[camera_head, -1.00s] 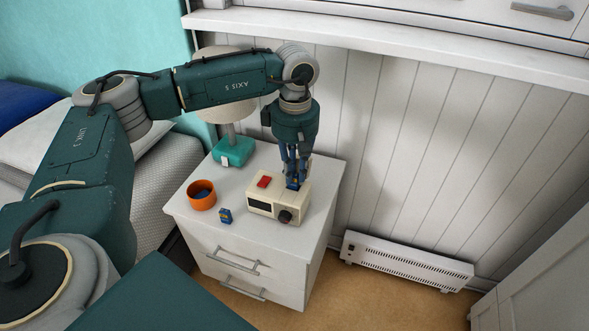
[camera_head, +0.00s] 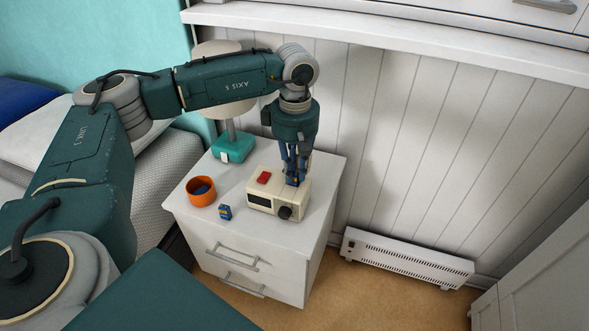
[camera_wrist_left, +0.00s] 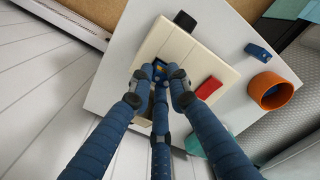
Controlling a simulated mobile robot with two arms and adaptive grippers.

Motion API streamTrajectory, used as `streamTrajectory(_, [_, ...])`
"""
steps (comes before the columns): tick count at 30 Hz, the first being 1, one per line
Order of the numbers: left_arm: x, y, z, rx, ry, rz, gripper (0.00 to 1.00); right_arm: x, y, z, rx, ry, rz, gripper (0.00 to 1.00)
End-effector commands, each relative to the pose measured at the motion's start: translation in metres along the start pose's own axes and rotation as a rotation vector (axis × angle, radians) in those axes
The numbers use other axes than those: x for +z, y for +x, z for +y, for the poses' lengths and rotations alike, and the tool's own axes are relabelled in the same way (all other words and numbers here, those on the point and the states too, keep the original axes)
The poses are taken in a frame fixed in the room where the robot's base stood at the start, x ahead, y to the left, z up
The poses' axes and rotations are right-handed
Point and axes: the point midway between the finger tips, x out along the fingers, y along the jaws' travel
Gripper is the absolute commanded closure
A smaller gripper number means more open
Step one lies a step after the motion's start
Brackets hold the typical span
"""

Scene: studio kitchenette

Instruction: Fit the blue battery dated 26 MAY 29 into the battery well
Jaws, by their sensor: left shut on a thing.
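A cream clock radio (camera_head: 262,205) with a dark display, a dark knob and a red part on top stands on the white nightstand. My left gripper (camera_head: 292,180) points down at the back right of its top. In the left wrist view, the gripper (camera_wrist_left: 160,82) is shut on a blue battery (camera_wrist_left: 159,69), mostly hidden between the fingers. The battery is at the top of the radio (camera_wrist_left: 170,45); its date is too small to read. The fingers hide the well, so I cannot tell how deep the battery sits. My right gripper is not in view.
An orange cup (camera_head: 201,197) with something blue inside is at the left. A lamp with a teal base (camera_head: 233,148) stands behind.

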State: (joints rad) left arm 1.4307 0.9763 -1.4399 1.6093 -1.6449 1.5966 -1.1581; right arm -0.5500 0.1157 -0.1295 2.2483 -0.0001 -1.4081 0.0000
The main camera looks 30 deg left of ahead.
Motion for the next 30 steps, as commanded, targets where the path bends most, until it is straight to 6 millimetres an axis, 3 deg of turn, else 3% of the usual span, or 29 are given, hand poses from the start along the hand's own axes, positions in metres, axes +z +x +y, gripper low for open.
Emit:
streamTrajectory(1, [0.0, 0.0, 0.0, 0.0, 0.0, 0.0, 0.8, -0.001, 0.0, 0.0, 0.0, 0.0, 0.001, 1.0])
streamTrajectory(4, [0.0, 0.0, 0.0, 0.0, 0.0, 0.0, 0.62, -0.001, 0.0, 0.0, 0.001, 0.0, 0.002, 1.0])
streamTrajectory(16, [0.0, -0.008, 0.001, 0.001, 0.0, 0.0, 0.62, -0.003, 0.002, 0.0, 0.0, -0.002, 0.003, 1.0])
streamTrajectory(30, [0.0, -0.099, 0.001, 0.003, 0.0, 0.0, 0.62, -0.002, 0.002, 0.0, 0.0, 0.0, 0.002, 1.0])
